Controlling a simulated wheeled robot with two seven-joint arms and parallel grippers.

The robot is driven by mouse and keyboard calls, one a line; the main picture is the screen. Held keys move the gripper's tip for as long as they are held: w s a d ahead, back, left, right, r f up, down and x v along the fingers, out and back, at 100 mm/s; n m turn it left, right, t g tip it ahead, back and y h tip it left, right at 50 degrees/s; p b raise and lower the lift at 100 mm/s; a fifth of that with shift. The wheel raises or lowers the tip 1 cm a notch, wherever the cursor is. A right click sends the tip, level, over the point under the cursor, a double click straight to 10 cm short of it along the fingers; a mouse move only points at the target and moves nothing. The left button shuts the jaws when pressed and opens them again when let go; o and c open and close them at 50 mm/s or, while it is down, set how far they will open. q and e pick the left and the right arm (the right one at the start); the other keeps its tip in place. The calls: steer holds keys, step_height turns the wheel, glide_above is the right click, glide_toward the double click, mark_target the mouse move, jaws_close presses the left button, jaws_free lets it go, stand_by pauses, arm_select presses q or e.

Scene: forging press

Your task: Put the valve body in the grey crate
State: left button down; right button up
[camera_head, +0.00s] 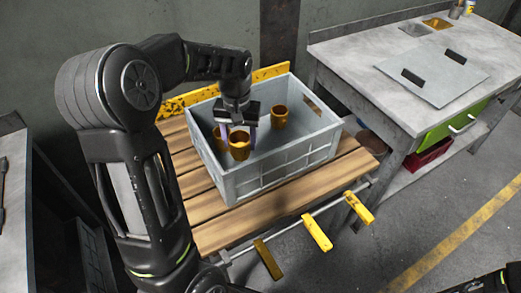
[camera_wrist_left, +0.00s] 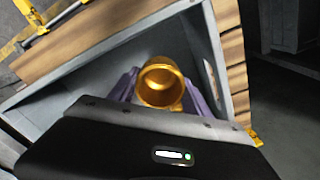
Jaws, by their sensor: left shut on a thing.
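The grey crate (camera_head: 268,180) sits on a slatted wooden bench, and its wall also shows in the left wrist view (camera_wrist_left: 211,55). My left gripper (camera_head: 239,139) reaches down into the crate from above. Its pale purple fingers are shut on a brass, hollow, cup-like valve body (camera_head: 239,147), with one finger on each side. The valve body shows open end up in the left wrist view (camera_wrist_left: 161,84). It is within the crate walls; whether it touches the floor I cannot tell.
Another brass part (camera_head: 279,117) stands inside the crate at the back right. A further brass part (camera_head: 219,137) is partly hidden at the left. Yellow-handled clamps (camera_head: 317,232) stick out from the bench's front. A grey worktable (camera_head: 350,55) stands to the right.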

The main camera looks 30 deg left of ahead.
mark_target(241, 155)
arm_select(q)
steer(key=shift+f, duration=3.1)
steer(key=shift+f, duration=1.85)
steer(key=shift+f, duration=0.25)
steer(key=shift+c, duration=2.4)
jaws_free()
steer(key=shift+r, duration=0.1)
step_height(241, 155, up, 12)
steer(key=shift+r, duration=0.15)
